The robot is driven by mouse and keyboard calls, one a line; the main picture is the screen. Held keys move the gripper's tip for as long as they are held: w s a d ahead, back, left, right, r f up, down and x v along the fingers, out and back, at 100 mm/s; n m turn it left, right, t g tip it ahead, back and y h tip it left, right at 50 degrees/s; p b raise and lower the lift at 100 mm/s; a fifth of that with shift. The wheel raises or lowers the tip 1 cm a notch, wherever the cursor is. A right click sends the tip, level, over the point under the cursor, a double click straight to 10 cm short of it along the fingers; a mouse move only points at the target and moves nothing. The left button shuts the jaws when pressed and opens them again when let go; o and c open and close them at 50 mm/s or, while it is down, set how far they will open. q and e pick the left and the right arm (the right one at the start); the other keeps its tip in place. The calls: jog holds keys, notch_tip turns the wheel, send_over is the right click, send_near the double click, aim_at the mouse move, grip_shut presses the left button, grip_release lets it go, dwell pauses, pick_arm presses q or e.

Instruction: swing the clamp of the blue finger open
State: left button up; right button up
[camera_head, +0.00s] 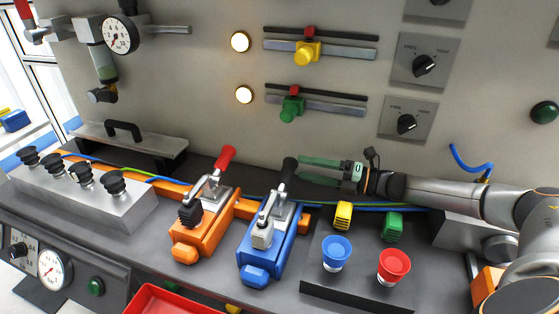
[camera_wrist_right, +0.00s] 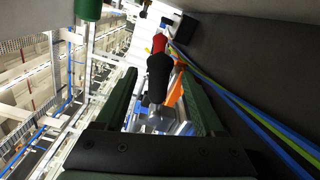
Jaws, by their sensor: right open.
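The blue finger (camera_head: 268,250) is a blue block on the bench, with a metal toggle clamp (camera_head: 276,208) on it. The clamp's black handle (camera_head: 289,170) stands up at its back end, and its grey pad (camera_head: 262,235) is down over the block. My right gripper (camera_head: 302,170) comes in from the right, with green fingers apart at the black handle. In the right wrist view the black handle (camera_wrist_right: 159,78) shows between the two open fingers (camera_wrist_right: 157,90); I cannot tell whether they touch it. My left gripper is not in view.
An orange finger (camera_head: 205,230) with a red-handled clamp (camera_head: 226,158) stands just left. Right of the blue finger, a dark panel carries a blue button (camera_head: 337,252) and a red button (camera_head: 394,265). Coloured cables (camera_head: 330,204) run behind. A red tray (camera_head: 165,300) is in front.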

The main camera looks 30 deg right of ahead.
jog(key=x, duration=0.8)
jog(key=shift+p, duration=0.35)
jog(key=shift+d, duration=0.1)
jog(key=shift+c, duration=0.2)
grip_shut()
dwell(0.6)
